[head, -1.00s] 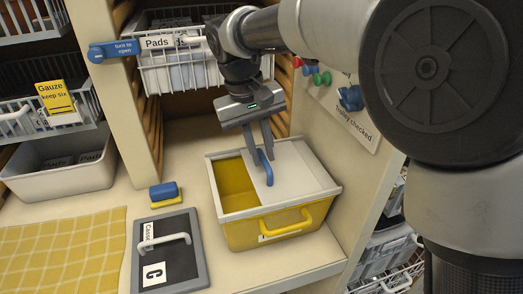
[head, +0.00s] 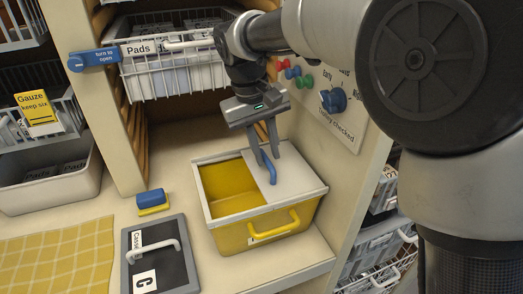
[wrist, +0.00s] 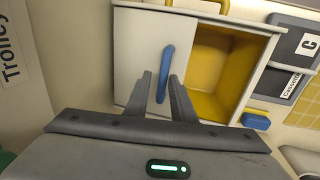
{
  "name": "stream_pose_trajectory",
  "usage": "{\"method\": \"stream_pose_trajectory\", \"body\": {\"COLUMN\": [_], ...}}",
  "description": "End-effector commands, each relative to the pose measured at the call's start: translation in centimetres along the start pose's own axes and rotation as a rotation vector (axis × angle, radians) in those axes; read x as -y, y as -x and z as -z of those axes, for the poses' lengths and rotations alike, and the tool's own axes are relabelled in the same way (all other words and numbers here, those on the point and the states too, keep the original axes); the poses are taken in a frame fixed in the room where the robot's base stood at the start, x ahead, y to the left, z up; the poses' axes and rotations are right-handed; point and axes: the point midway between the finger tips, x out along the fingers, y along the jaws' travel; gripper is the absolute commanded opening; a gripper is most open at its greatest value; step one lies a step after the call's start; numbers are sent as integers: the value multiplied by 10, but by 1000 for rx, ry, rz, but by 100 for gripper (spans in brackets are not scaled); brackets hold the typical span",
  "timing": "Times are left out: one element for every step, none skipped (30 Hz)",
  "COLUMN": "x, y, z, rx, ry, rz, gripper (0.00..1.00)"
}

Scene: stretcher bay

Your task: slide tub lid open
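The yellow tub (head: 227,240) stands on the counter with its pale grey lid (head: 292,172) partly slid to the right. The left part of the tub is uncovered and its yellow inside shows, also in the wrist view (wrist: 218,60). A blue handle (head: 269,174) stands on the lid near its left edge. In the wrist view the blue handle (wrist: 166,60) lies between the fingertips, on the lid (wrist: 135,55).
A dark case marked C (head: 160,255) and a blue-and-yellow block (head: 151,200) lie left of the tub. A wire basket (head: 165,75) hangs behind. A panel with coloured knobs (head: 345,115) stands close on the right.

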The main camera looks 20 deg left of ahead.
Motion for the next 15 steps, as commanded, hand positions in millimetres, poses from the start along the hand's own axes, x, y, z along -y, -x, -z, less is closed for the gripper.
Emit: {"method": "stream_pose_trajectory", "body": {"x": [0,0,1,1,1,1,1,1,2,2,2,2,2,2,2], "y": [0,0,0,0,0,0,0,0,0,1,2,5,8,12,18], "z": [0,0,0,0,0,0,0,0,0,0,0,0,0,0,1], "rx": [0,0,0,0,0,0,0,1,1,0,0,0,0,-1,-3], "ry": [0,0,1,1,1,1,1,1,1,1,2,2,2,2,1], "rz": [1,1,1,1,2,2,2,2,2,2,2,3,3,3,3], "gripper": [30,30,30,30,30,30,30,30,30,30,30,30,30,30,30]}}
